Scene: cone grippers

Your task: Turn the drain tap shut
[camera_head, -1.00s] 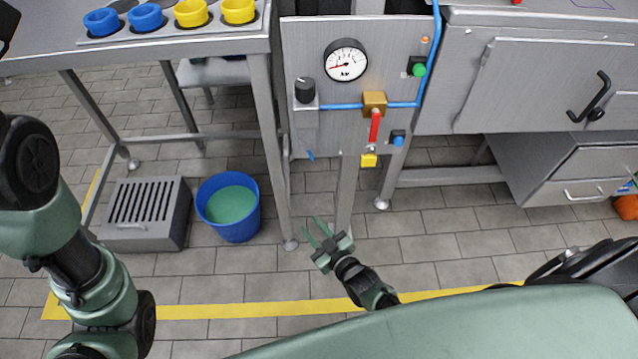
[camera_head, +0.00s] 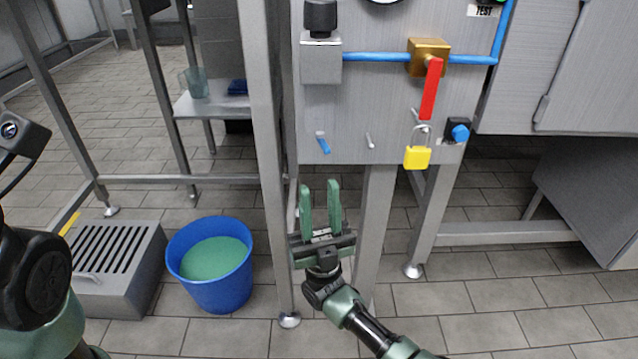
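A small tap with a blue lever (camera_head: 323,144) sits low on the left of the grey metal panel (camera_head: 380,110); it looks like the drain tap. Its lever points down and slightly right. My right gripper (camera_head: 320,186) is below the tap, apart from it, with its two green fingers pointing up. The fingers are spread and nothing is between them. My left arm shows at the left edge, but its gripper does not show.
A short metal pin (camera_head: 370,140), a red valve handle (camera_head: 431,90), a yellow padlock (camera_head: 417,157) and a blue knob (camera_head: 460,132) are on the panel right of the tap. A blue bucket (camera_head: 222,292) holding green liquid and a floor grate box (camera_head: 110,270) stand left. A table leg (camera_head: 268,170) is close left of my gripper.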

